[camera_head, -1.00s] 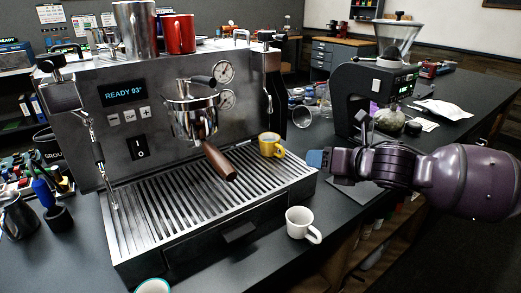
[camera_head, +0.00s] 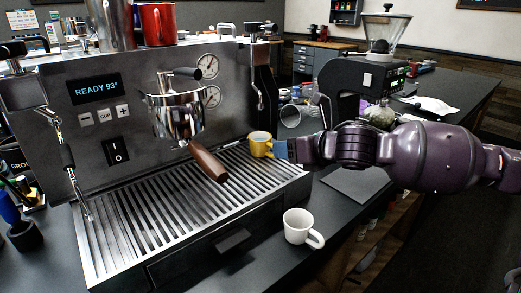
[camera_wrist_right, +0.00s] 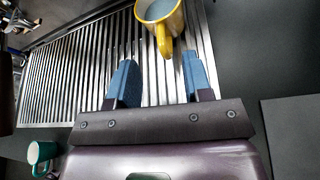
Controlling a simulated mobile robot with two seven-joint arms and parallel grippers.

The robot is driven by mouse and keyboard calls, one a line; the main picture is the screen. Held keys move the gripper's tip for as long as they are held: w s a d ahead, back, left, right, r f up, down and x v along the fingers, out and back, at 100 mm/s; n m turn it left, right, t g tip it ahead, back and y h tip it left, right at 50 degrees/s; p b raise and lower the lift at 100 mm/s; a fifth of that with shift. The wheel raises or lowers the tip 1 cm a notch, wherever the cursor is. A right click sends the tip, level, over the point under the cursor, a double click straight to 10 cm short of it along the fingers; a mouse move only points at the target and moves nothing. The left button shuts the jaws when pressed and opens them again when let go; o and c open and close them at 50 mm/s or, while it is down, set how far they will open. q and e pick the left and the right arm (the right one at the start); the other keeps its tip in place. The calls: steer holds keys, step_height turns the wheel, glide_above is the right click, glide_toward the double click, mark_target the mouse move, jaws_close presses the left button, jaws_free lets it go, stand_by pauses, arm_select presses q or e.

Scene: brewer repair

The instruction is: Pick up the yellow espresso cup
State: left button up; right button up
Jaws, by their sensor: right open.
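The yellow espresso cup (camera_head: 259,146) stands upright at the right end of the espresso machine's slatted drip tray (camera_head: 190,228). It also shows at the top of the right wrist view (camera_wrist_right: 171,20), with its handle pointing toward my gripper. My right gripper (camera_head: 281,149) is just right of the cup, level with it. Its blue fingers (camera_wrist_right: 160,78) are open and empty in the right wrist view, with the handle in line with the gap between them. In the head view the fingertips overlap the cup's right edge; I cannot tell whether they touch. My left gripper is not in view.
A white cup (camera_head: 297,227) stands on the counter in front of the tray. A portafilter with a brown handle (camera_head: 208,163) juts out left of the yellow cup. A black grinder (camera_head: 345,92) stands behind my right arm.

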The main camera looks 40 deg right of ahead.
mark_target(264, 148)
steer(key=shift+w+f+b, duration=0.3)
steer(key=shift+w, duration=0.2)
steer(key=b+x, duration=0.1)
steer(key=x, duration=0.2)
steer(key=shift+w+d+f, duration=0.1)
steer(key=shift+d, duration=0.05)
steer(key=shift+w+b, duration=0.4)
steer(key=shift+w, duration=0.05)
steer(key=shift+c, duration=0.3)
jaws_close()
